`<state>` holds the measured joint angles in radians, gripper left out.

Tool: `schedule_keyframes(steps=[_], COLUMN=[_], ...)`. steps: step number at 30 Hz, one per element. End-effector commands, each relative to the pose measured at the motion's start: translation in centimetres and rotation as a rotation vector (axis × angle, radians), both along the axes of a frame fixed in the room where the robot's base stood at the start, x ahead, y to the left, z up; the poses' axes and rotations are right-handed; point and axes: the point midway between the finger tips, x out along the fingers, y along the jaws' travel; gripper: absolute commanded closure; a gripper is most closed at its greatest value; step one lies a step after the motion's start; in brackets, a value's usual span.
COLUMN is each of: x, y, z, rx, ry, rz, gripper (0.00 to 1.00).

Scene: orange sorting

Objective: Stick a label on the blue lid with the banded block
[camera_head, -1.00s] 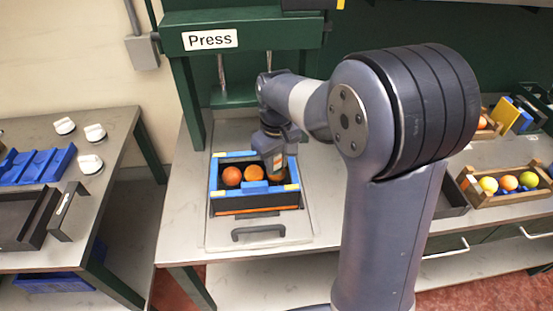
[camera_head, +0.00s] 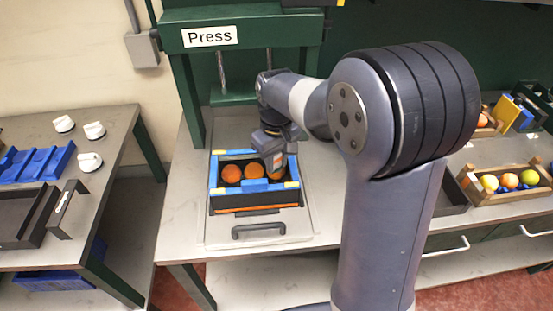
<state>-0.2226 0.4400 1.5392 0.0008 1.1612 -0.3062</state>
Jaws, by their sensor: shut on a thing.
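The crate (camera_head: 240,200) stands on a tray under the press. It has dark walls and blue top parts with yellow corner pieces. The blue lid (camera_head: 257,186) seems to be these blue parts on its top, with oranges (camera_head: 232,174) showing between them. My gripper (camera_head: 275,160) is over the crate's right back part, pointing down. It is shut on a small grey piece with a white and orange band, which seems to be the banded block (camera_head: 284,161). The fingertips are hard to make out. I cannot tell whether the block touches the lid. No label is clearly seen on the lid.
The green press (camera_head: 240,35) stands close behind my gripper. A tray handle (camera_head: 258,230) is in front of the crate. The left table holds white knobs (camera_head: 90,162), a blue rack (camera_head: 38,163) and a dark tray (camera_head: 25,215). A wooden crate (camera_head: 510,198) with fruit is at right.

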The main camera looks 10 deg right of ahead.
Motion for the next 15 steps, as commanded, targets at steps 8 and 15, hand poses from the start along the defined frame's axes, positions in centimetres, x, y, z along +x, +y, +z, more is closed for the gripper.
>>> schedule_keyframes(steps=[8, 15], x=[0.0, 0.0], y=[0.0, 0.0], z=[-0.4, -0.69], rx=[0.0, 0.0], ry=[0.0, 0.0], rz=[0.0, 0.0], gripper=[0.96, 0.96])
